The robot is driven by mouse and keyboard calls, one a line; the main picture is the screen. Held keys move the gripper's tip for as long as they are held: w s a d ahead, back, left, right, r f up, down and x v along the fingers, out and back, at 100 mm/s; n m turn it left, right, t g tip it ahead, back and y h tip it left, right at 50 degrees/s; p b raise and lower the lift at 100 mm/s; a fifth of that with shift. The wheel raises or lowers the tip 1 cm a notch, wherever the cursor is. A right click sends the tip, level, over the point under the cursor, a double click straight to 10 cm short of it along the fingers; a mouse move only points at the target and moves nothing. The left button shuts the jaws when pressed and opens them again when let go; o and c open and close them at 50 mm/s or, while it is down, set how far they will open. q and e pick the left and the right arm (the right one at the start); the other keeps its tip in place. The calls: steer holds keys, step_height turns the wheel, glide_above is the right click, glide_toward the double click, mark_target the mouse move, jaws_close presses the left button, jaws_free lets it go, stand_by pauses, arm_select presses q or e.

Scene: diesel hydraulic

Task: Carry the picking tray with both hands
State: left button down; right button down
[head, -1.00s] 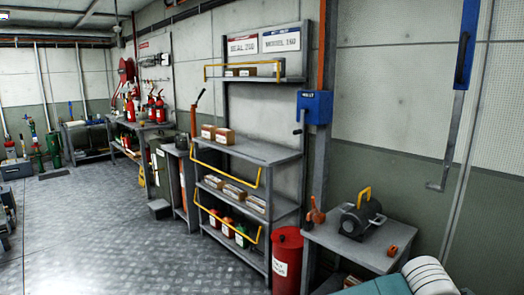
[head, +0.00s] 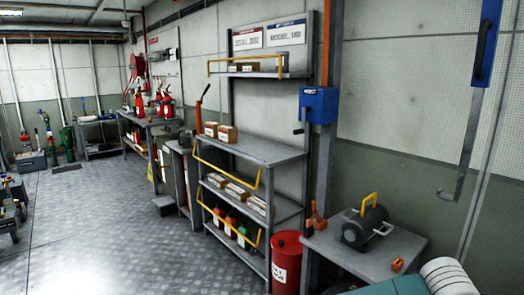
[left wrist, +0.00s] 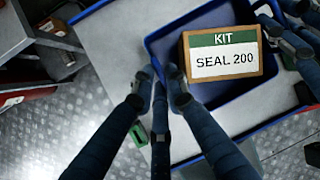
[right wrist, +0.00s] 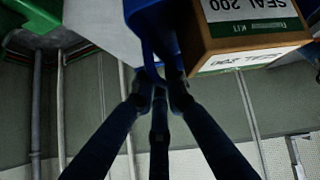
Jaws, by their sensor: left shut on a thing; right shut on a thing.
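The blue picking tray (left wrist: 160,50) shows in the left wrist view, with a box labelled KIT SEAL 200 (left wrist: 223,52) in it. My left gripper (left wrist: 160,92) is shut on the tray's near left rim. Fingers of my right gripper (left wrist: 272,28) show at the tray's far right side. In the right wrist view my right gripper (right wrist: 158,80) is shut on the blue tray's edge (right wrist: 150,35), beside the box (right wrist: 245,35). The head view shows neither gripper nor the tray.
A light surface with a blue edge (left wrist: 110,70) lies under the tray; whether they touch is unclear. In the head view a shelf rack (head: 262,150), a red bin (head: 286,265) and a bench with a grinder (head: 362,226) line the wall. Open floor (head: 100,235) lies left.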

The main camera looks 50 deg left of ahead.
arm_select(q)
steer(key=shift+a+r, duration=0.1)
steer(key=shift+a, duration=0.1)
arm_select(e)
steer(key=shift+s+d+r, duration=0.1)
steer(key=shift+d, duration=0.05)
arm_select(q)
steer(key=shift+w, duration=0.1)
